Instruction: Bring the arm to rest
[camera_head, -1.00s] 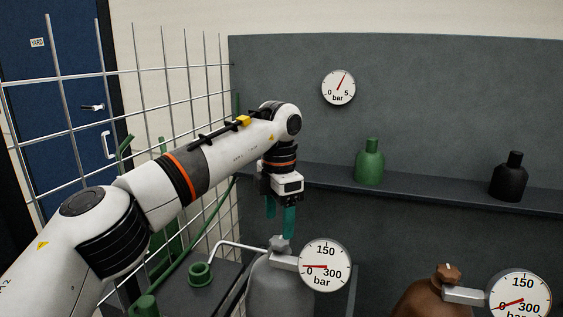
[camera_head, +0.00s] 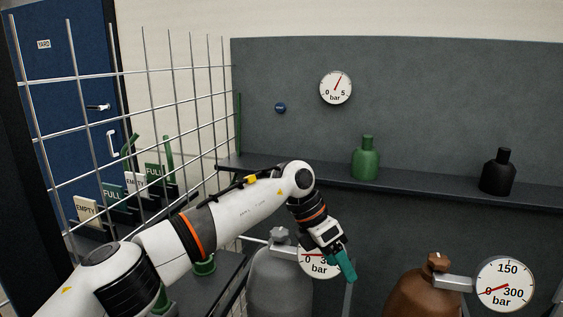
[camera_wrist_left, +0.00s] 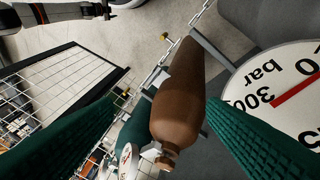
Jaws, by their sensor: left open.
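My left arm comes in from the left in the head view. Its gripper (camera_head: 346,268) has green fingers pointing down and to the right, in front of the gauge (camera_head: 318,262) of the grey cylinder (camera_head: 281,277). In the left wrist view the green fingers (camera_wrist_left: 158,122) stand wide apart with nothing between them that they touch. A brown cylinder (camera_wrist_left: 182,95) shows beyond them, and a large gauge face (camera_wrist_left: 283,88) is at the right. The gripper hides part of the grey cylinder's gauge in the head view. My right gripper is not in view.
The brown cylinder (camera_head: 428,287) with its gauge (camera_head: 505,284) stands to the right of the gripper. A shelf (camera_head: 420,190) behind holds a green bottle (camera_head: 366,160) and a black bottle (camera_head: 497,173). A wire mesh fence (camera_head: 150,95) stands close on the left.

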